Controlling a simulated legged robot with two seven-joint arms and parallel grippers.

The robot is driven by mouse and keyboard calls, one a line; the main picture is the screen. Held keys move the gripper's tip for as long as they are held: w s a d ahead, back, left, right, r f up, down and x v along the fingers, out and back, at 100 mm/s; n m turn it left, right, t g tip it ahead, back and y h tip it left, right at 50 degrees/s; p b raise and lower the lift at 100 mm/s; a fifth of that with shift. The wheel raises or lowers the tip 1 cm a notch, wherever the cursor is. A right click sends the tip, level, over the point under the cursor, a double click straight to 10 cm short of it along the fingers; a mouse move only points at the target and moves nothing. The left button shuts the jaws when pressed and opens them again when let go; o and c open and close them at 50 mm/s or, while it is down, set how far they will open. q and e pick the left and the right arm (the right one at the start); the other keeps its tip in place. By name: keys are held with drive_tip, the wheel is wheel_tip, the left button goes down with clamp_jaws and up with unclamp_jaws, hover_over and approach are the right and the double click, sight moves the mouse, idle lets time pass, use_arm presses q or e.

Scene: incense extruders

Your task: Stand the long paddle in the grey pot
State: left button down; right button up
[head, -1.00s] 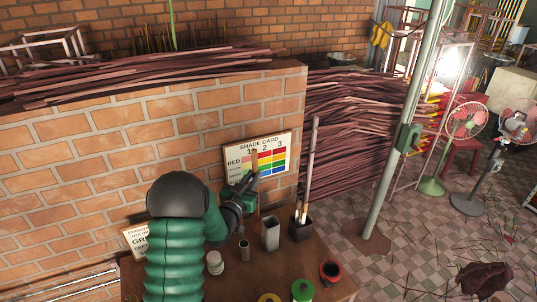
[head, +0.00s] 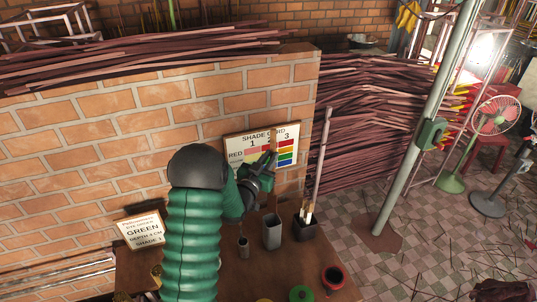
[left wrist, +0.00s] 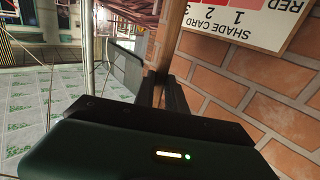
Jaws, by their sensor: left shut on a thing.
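My left gripper (head: 262,178) is shut on a brown wooden paddle (head: 273,134), whose upper end shows in front of the shade card. In the left wrist view the paddle (left wrist: 171,40) runs between the fingers. Its lower part is not clear in the head view. The grey pot (head: 272,233) stands on the brown table, below and slightly right of the gripper. A black pot (head: 307,231) beside it holds one tall stick (head: 321,150) and shorter pale ones. My right gripper is not in view.
The shade card (head: 284,159) leans on the brick wall behind the gripper. A small metal cup (head: 243,248) stands left of the grey pot. A red pot (head: 332,277) and a green lid (head: 301,293) lie nearer the front.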

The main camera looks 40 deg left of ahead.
use_arm(q)
wheel_tip(320, 180, down, 17)
drive_tip(key=w+b, duration=0.1)
drive_tip(key=b, duration=1.3)
drive_tip(key=c, duration=1.6)
unclamp_jaws()
drive_tip(key=shift+a, duration=0.15)
drive_tip(key=shift+c, duration=0.2)
drive_tip(key=o, duration=0.3)
drive_tip(key=shift+w+a+f, duration=0.1)
drive_tip(key=shift+a+f, duration=0.1)
drive_tip(key=shift+a, duration=0.15)
drive_tip(key=shift+o, duration=0.2)
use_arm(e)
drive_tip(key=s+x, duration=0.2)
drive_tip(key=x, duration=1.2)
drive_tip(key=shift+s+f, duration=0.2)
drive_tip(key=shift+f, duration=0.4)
